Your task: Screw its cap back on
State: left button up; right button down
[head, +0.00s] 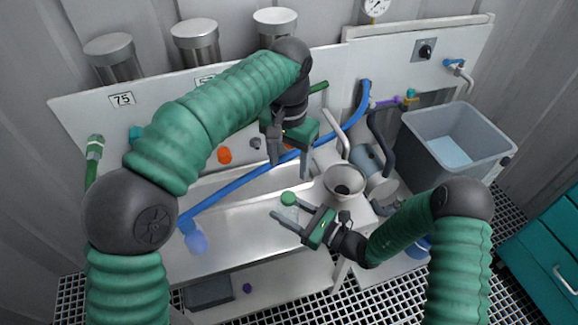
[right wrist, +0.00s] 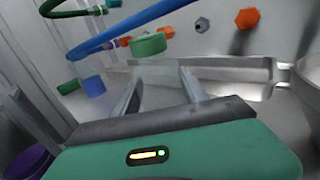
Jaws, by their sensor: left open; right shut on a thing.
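A clear vessel (right wrist: 160,88) stands upright between the fingers of my right gripper (right wrist: 158,92), which is shut on it. In the head view the right gripper (head: 286,209) is over the steel bench, and the vessel is faint there. A green cap (right wrist: 148,44) is at the vessel's top; it also shows in the head view (head: 288,199). I cannot tell whether it is seated on the neck or just above it. My left gripper (head: 290,167) is open, fingers pointing down, above and behind the cap, apart from it.
A blue hose (head: 250,173) runs across the steel bench (head: 250,232). A pale funnel-like bowl (head: 343,182) stands right of the grippers. Orange knobs (head: 224,155) are on the back panel. A grey tub (head: 455,145) stands at the right. A blue translucent item (head: 196,239) is at the left.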

jog(key=c, duration=0.5)
grip_release()
jog(key=p+v, duration=0.1)
jog(key=v, duration=1.6)
jog(key=shift+f, duration=0.1)
jog(key=shift+w, duration=0.1)
